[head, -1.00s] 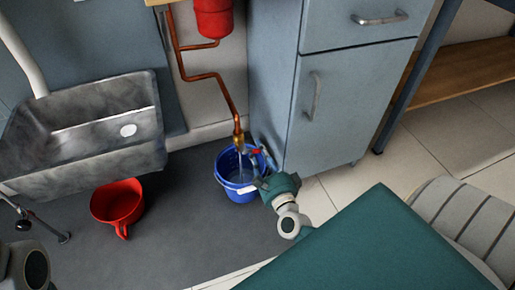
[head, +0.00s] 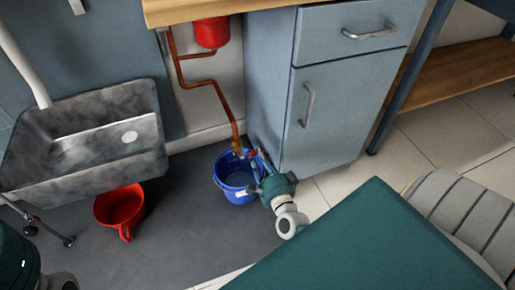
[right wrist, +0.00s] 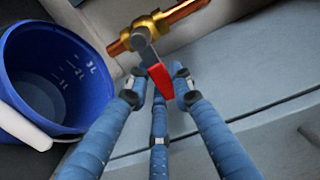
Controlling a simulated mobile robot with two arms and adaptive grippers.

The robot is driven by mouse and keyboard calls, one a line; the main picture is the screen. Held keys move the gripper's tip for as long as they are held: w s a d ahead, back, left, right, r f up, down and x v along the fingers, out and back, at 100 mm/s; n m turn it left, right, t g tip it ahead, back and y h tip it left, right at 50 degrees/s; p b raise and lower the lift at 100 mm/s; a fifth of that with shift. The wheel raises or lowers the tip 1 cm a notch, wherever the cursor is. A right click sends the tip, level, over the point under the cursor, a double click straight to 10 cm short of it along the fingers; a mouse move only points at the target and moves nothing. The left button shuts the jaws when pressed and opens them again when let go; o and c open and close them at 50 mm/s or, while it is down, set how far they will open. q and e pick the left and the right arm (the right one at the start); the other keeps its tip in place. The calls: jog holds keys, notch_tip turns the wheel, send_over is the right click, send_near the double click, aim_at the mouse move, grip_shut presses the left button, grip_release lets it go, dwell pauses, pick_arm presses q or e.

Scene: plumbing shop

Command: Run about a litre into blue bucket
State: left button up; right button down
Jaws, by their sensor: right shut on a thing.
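The blue bucket (head: 236,190) stands upright on the dark floor under the brass tap (head: 238,146). In the right wrist view the bucket (right wrist: 75,40) shows inner litre marks. A dark round patch lies at its bottom, its edge near the lowest mark; I cannot tell the exact water level. The brass tap (right wrist: 140,38) has a red lever (right wrist: 162,84) standing across the pipe. My right gripper (head: 258,168) is beside the bucket, its blue fingers (right wrist: 157,90) shut on the lever. No water stream is clear under the tap. My left gripper is out of view.
A copper pipe (head: 215,84) runs down the wall.

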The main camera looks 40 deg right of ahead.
jog(key=shift+w+r, duration=0.1)
jog(key=c, duration=1.5)
grip_release()
jog(key=shift+o, duration=0.2)
jog(key=v, duration=1.2)
